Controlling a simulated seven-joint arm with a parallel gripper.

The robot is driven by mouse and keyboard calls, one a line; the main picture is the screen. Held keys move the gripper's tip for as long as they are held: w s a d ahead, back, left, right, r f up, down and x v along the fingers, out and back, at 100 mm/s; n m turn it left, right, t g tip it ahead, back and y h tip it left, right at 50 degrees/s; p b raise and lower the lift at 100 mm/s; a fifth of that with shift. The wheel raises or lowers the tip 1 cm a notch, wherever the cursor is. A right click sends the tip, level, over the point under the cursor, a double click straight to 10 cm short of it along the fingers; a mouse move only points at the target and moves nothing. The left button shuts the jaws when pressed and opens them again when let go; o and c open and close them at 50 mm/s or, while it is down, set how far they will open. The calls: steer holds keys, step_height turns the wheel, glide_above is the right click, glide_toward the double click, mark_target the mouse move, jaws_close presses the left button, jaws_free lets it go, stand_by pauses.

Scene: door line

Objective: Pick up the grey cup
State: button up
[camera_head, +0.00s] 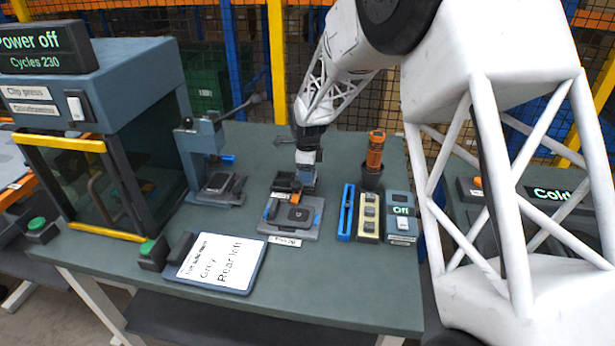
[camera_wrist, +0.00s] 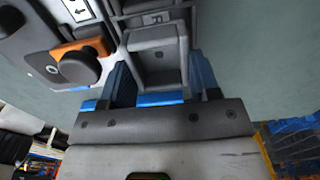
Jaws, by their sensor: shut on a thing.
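My gripper (camera_head: 307,180) points down at the rear right of the grey fixture (camera_head: 300,222) in the middle of the bench. In the wrist view, a square, hollow grey cup (camera_wrist: 157,50) sits between the two blue-grey fingers of my gripper (camera_wrist: 161,75). The fingers are shut on it from both sides. In the head view the cup is hard to make out behind and between the fingers. The cup is at or just above the fixture; I cannot tell whether it still touches. The fixture also shows in the wrist view (camera_wrist: 35,40), with a dark round knob and an orange part.
A clip press (camera_head: 110,140) with a yellow-edged guard stands left, a lever press (camera_head: 205,150) beside it. A clipboard (camera_head: 218,262) reading "Grey, Rear left" lies in front. An orange-handled tool (camera_head: 375,150), a blue rail (camera_head: 346,210) and a switch box (camera_head: 401,228) stand right.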

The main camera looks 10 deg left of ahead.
step_height(320, 180, up, 8)
stand_by(0.4)
steer(key=shift+f, duration=0.1)
steer(key=shift+o, duration=1.3)
steer(key=c, duration=0.4)
steer(key=shift+o, duration=0.2)
glide_above(300, 215)
steer(key=shift+f, duration=0.45)
steer(key=shift+f, duration=0.1)
steer(key=shift+f, duration=2.75)
steer(key=shift+f, duration=1.05)
